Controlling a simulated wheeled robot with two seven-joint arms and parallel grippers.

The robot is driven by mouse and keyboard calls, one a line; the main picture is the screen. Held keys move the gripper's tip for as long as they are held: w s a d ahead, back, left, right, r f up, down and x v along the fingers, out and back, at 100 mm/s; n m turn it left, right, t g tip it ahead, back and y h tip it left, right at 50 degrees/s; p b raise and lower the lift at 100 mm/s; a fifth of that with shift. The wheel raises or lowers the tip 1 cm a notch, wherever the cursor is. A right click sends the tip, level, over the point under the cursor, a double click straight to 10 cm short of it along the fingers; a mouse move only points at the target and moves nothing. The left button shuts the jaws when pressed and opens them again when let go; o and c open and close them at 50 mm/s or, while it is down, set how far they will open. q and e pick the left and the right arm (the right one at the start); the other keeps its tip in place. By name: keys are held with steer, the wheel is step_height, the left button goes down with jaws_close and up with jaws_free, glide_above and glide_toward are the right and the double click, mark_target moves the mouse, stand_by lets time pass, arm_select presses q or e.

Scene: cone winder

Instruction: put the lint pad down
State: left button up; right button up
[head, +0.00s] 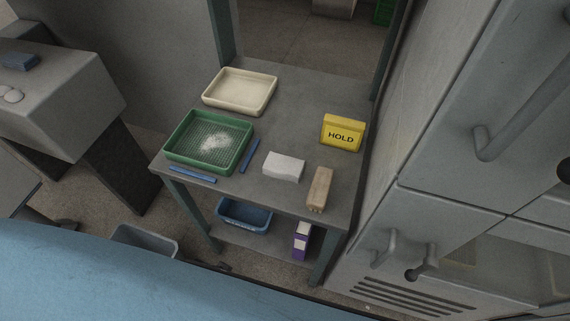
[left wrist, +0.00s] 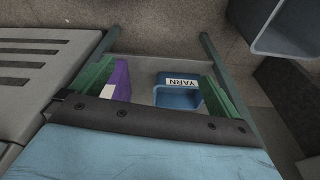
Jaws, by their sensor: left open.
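A white block-shaped pad (head: 284,167), which looks like the lint pad, lies flat on the grey table (head: 290,100) near its front edge. No gripper touches it in the head view. My left gripper (left wrist: 158,66) shows in the left wrist view with its two green fingers spread apart. Nothing is held between them. Beyond them are a purple box (left wrist: 122,80) and a blue bin marked YARN (left wrist: 178,97) on the lower shelf. The pad is not seen in the left wrist view. My right gripper is in neither view.
On the table are a green mesh tray (head: 175,150) with white fluff, a cream tray (head: 210,98), a yellow HOLD sign (head: 342,134), a wooden-backed brush (head: 320,188) and blue strips (head: 250,155). A grey cabinet (head: 440,220) stands close at right. A grey bin (head: 145,243) is on the floor.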

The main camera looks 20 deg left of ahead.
arm_select(q)
steer(key=w+d+r+t+h, duration=0.15)
steer(key=w+r, duration=0.25)
steer(key=r, duration=0.9)
steer(key=w+d+r, duration=0.2)
steer(key=w+r, duration=0.1)
steer(key=r, duration=1)
steer(key=w+d+r+m+h, duration=0.1)
steer(key=w+d+r+h, duration=0.1)
steer(key=w+d+r, duration=0.6)
steer(key=n+g+y, duration=0.2)
steer(key=n+y, duration=0.1)
steer(key=y, duration=0.1)
glide_toward(284, 164)
steer(key=f, duration=0.3)
steer(key=w+f+b, duration=0.1)
steer(key=f, duration=0.2)
steer(key=f+b, duration=0.1)
steer(key=f, duration=0.1)
steer(key=shift+w+a+f, duration=0.25)
steer(key=shift+f, duration=0.15)
steer(key=shift+r, duration=0.1)
steer(key=c, duration=0.7)
